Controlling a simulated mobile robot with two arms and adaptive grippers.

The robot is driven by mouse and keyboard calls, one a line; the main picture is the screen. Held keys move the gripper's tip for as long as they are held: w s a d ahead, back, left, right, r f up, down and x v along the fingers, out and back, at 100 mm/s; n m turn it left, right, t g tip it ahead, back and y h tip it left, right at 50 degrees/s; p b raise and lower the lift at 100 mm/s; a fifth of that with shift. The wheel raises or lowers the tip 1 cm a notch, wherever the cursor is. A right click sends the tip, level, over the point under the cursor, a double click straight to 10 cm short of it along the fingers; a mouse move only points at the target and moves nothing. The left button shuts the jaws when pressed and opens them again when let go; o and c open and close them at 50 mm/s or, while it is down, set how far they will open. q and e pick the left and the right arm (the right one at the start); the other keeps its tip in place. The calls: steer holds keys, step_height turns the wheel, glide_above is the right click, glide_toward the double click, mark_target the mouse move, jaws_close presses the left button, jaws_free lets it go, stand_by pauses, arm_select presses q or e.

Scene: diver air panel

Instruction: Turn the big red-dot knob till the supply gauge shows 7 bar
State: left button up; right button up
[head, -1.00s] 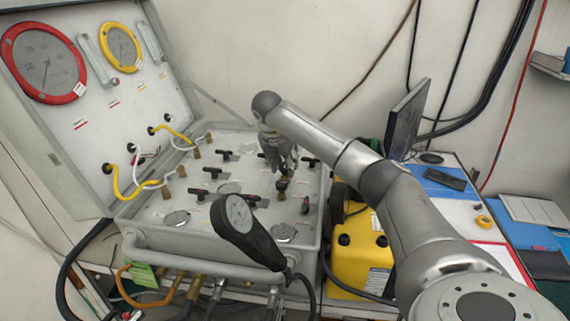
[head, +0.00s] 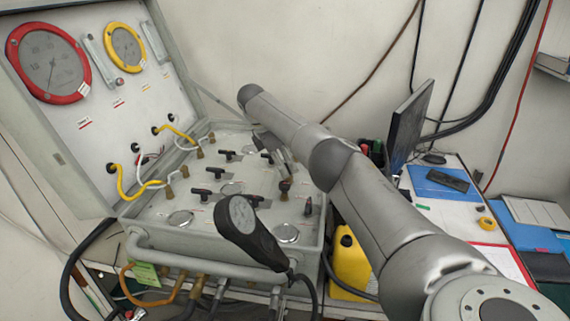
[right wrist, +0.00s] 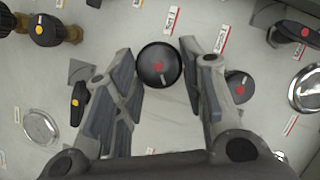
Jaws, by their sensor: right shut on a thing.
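A big round black knob with a red dot (right wrist: 159,65) sits between the two fingertips of my right gripper (right wrist: 160,62) in the right wrist view. The fingers close around the knob's sides. In the head view my right gripper (head: 284,158) is on the panel top, partly hidden by its own arm, and I cannot make out the knob there. A large red-rimmed gauge (head: 48,62) is on the upright lid; its needle points roughly downward, its numbers too small to read. I cannot tell which gauge is the supply one. My left gripper is out of view.
A yellow-rimmed gauge (head: 125,47) is beside the red one. A smaller red-dot knob (right wrist: 239,86) is close to the right finger. Several T-handles surround the gripper. A monitor (head: 408,125) stands to the right.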

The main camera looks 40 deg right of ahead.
steer(key=shift+w+m, duration=0.1)
steer(key=shift+m, duration=0.5)
steer(key=shift+r, duration=0.1)
steer(key=o, duration=1)
steer(key=shift+d, duration=0.1)
steer(key=shift+n, duration=0.3)
